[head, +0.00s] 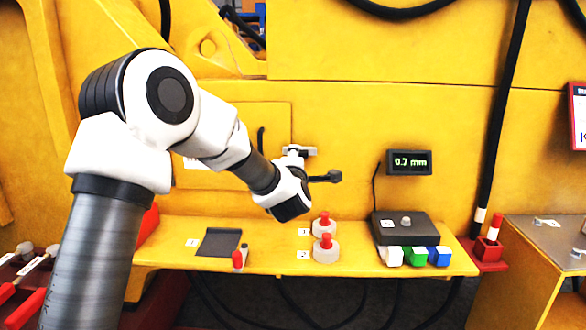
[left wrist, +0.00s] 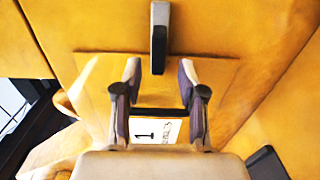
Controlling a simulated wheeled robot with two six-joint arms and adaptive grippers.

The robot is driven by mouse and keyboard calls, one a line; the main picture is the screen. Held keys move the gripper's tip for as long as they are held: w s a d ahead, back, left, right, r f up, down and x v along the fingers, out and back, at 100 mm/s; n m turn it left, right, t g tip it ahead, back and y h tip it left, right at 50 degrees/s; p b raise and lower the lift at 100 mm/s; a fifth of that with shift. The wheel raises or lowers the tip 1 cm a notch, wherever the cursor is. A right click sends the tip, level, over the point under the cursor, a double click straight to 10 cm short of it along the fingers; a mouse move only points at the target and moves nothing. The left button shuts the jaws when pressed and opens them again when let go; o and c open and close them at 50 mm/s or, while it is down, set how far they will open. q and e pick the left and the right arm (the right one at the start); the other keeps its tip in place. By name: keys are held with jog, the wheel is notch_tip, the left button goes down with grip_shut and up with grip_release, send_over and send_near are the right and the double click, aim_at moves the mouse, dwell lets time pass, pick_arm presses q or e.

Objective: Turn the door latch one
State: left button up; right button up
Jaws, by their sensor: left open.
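Latch one is a grey and dark bar (head: 303,151) lying across the right edge of a square yellow door (head: 235,118). In the left wrist view the latch (left wrist: 159,36) stands upright in the picture, across the edge of the door (left wrist: 222,78). A white label marked 1 (left wrist: 145,130) is on this door. My left gripper (left wrist: 158,77) is open and faces the door. Its two fingers flank the latch's near end in the picture; I see no contact, and the depth gap is unclear. In the head view my wrist hides part of the gripper. My right gripper is not in view.
Below is a yellow shelf (head: 280,232) with a dark mat (head: 218,242), white pieces with red knobs (head: 325,249), a gauge base (head: 405,229) and coloured blocks (head: 417,256). A display (head: 409,162) reads 0.7 mm. A black pull (head: 261,140) is on the door.

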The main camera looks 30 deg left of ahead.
pick_arm(q)
jog(key=v, duration=0.8)
jog(key=shift+s, duration=0.1)
